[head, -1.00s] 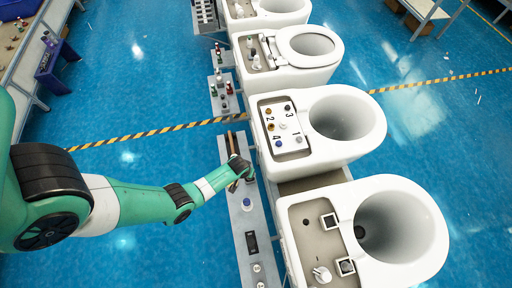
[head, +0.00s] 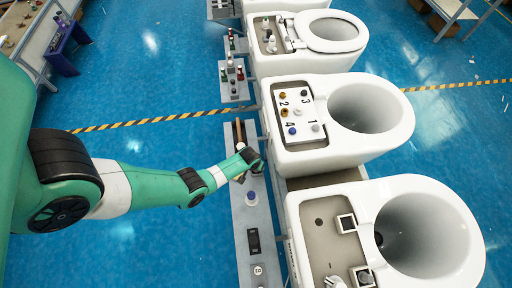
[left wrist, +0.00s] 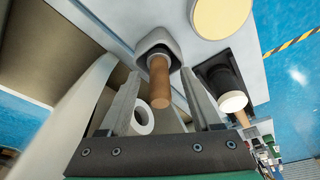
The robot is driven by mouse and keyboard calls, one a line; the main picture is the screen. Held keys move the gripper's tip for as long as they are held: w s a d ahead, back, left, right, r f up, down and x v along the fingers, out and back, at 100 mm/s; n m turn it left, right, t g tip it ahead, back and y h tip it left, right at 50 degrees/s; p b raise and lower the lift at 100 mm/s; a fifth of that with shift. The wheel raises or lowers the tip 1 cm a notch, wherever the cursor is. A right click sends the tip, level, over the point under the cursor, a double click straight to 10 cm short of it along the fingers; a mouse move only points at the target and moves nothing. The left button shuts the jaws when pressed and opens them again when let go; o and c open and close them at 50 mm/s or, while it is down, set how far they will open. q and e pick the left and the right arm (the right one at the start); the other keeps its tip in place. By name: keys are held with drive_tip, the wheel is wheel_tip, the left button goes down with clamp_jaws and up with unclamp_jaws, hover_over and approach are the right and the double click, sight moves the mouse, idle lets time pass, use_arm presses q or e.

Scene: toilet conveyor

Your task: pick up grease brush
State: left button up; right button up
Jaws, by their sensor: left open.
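In the left wrist view, a wooden handle (left wrist: 159,82) stands in a pale square-rimmed holder (left wrist: 158,45); it looks like the grease brush, but its bristle end is hidden. My left gripper (left wrist: 158,74) is open, with one finger on each side of the handle and visible gaps beside it. In the head view, my left gripper (head: 250,160) is over the narrow grey side shelf (head: 240,212) and hides much of what is under it. My right gripper is not in view.
A black cylinder with a white end (left wrist: 232,102) is close beside my right-hand finger. A white ring (left wrist: 142,119) shows between the fingers. A blue-topped bottle (head: 251,198) and a black device (head: 253,241) are on the shelf. Toilets (head: 345,150) line the right side.

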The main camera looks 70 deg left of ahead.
use_arm(q)
drive_tip(key=shift+w, duration=0.1)
drive_tip(key=shift+c, duration=0.3)
clamp_jaws()
drive_tip(key=shift+r+p, duration=0.25)
drive_tip(key=shift+p, duration=0.1)
drive_tip(key=p+v, duration=0.1)
drive_tip(key=v, duration=0.1)
drive_tip(key=p+v, duration=0.2)
drive_tip(key=shift+w+a+p, duration=0.1)
drive_tip(key=shift+a+p, duration=0.15)
drive_tip(key=shift+p, duration=0.05)
drive_tip(key=s+d+r+p, duration=0.8)
drive_tip(key=s+p, duration=0.2)
drive_tip(key=shift+s+d+r, duration=0.2)
drive_tip(key=shift+s+r, duration=0.05)
drive_tip(key=shift+s, duration=0.05)
